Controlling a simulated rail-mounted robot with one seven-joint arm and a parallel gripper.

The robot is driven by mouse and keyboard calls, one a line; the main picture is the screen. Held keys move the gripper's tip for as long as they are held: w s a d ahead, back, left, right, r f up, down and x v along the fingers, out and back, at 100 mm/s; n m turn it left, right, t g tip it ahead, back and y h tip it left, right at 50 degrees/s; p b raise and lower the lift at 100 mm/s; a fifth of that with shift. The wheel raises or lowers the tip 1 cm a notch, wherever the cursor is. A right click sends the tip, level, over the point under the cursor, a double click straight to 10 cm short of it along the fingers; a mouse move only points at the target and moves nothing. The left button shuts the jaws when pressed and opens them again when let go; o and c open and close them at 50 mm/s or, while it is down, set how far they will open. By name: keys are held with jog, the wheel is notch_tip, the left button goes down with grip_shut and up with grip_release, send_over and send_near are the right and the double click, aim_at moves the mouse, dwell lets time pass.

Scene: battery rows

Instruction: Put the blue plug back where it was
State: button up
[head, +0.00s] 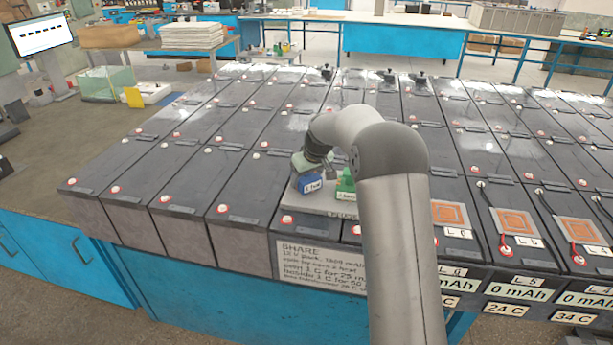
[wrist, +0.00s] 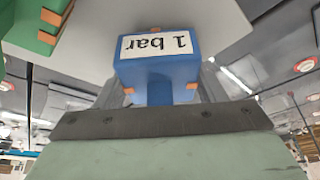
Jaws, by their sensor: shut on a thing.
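The blue plug (head: 311,184), with a white label, is at the left part of a pale board (head: 316,205) on the battery tops. In the wrist view the blue plug (wrist: 158,72) shows its label "1 bar" upside down. My gripper (head: 310,172) is shut on it; in the wrist view the gripper's fingers (wrist: 158,92) lie on either side of the plug. A green plug (head: 346,186) stands just right of it, partly behind my arm; it also shows at the wrist view's upper left (wrist: 50,20). I cannot tell whether the blue plug touches the board.
Rows of dark batteries (head: 185,160) with red and white terminals fill the bench. A "SHARE" notice (head: 318,262) hangs below the board. Orange pads (head: 512,222) with red leads lie on batteries at the right. My arm hides part of the middle.

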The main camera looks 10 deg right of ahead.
jog(key=shift+f, duration=0.3)
jog(key=shift+f, duration=0.1)
jog(key=shift+f, duration=0.15)
jog(key=o, duration=1.1)
jog(key=shift+s+r, duration=0.1)
jog(key=shift+r, duration=0.3)
jog(key=b+v, duration=0.2)
jog(key=v, duration=1)
jog(key=s+f+m+g, duration=0.1)
jog(key=s+f, duration=0.2)
jog(key=s, duration=1.1)
jog(key=s+a+f+m+g+h, duration=0.1)
jog(key=s+f+m, duration=0.1)
jog(key=s, duration=1.2)
jog(key=s+f+m+g, duration=0.1)
jog(key=s+f, duration=0.2)
jog(key=s, duration=1.1)
jog(key=shift+s+a+f+h, duration=0.2)
jog(key=shift+a+f+h, duration=0.1)
jog(key=shift+a, duration=0.05)
